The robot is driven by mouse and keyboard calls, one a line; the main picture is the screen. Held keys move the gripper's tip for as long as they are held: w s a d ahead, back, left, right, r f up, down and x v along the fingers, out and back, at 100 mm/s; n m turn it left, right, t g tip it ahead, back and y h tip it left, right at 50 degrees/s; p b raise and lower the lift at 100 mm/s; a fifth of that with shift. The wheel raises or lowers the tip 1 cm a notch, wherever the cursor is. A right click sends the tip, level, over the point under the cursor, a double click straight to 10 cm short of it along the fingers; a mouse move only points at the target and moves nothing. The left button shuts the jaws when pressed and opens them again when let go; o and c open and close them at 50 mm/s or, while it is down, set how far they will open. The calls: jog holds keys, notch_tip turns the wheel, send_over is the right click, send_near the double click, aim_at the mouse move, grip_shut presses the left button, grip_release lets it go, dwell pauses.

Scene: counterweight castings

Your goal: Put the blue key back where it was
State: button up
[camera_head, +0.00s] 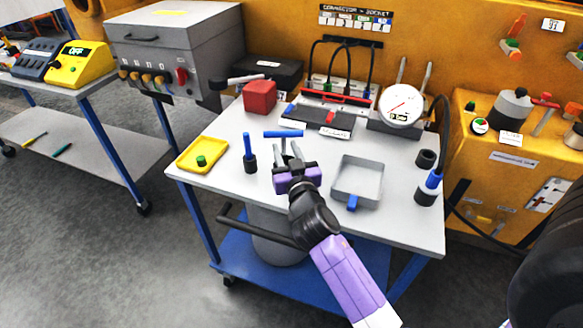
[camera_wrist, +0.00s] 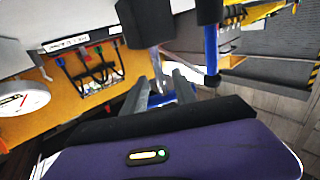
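A blue bar-shaped handle (camera_head: 283,133), which looks like the blue key, shows just beyond my gripper (camera_head: 289,150) in the head view. Whether it touches the table or a finger is unclear. My gripper is over the front middle of the grey table (camera_head: 225,196), its two grey fingers apart with a gap between them. In the wrist view my gripper (camera_wrist: 170,75) also shows the fingers apart. A separate blue-handled piece (camera_head: 249,146) stands upright in a black base to the left.
A yellow tray (camera_head: 188,167) with a green knob is at left. A grey square tray (camera_head: 375,184) with a blue tab is at right. A red block (camera_head: 260,97), a cable panel (camera_head: 333,100) and a gauge (camera_head: 401,106) line the back. A blue-and-black piece (camera_head: 431,185) stands far right.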

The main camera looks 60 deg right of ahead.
jog(key=s+a+f+n+t+y+b, duration=0.1)
jog(key=s+a+f+n+y, duration=0.2)
jog(key=a, duration=0.5)
jog(key=s+a+f+n+t+y, duration=0.1)
jog(key=s+a+f+y, duration=0.15)
jog(key=s+a, duration=0.45)
jog(key=s+a+f+n+t+y+b, duration=0.1)
jog(key=s+a+f+n+y, duration=0.15)
jog(key=a, duration=0.65)
jog(key=s+a+r+n+y, duration=0.1)
jog(key=s+a+r+y, duration=0.1)
jog(key=s+a, duration=0.2)
jog(key=s+a+r+n+y, duration=0.2)
jog(key=s+a, duration=0.3)
jog(key=s, duration=0.4)
jog(key=shift+s+a+r+y, duration=0.2)
jog(key=shift+s+r+y, duration=0.2)
jog(key=shift+y, duration=0.2)
jog(key=shift+f, duration=0.15)
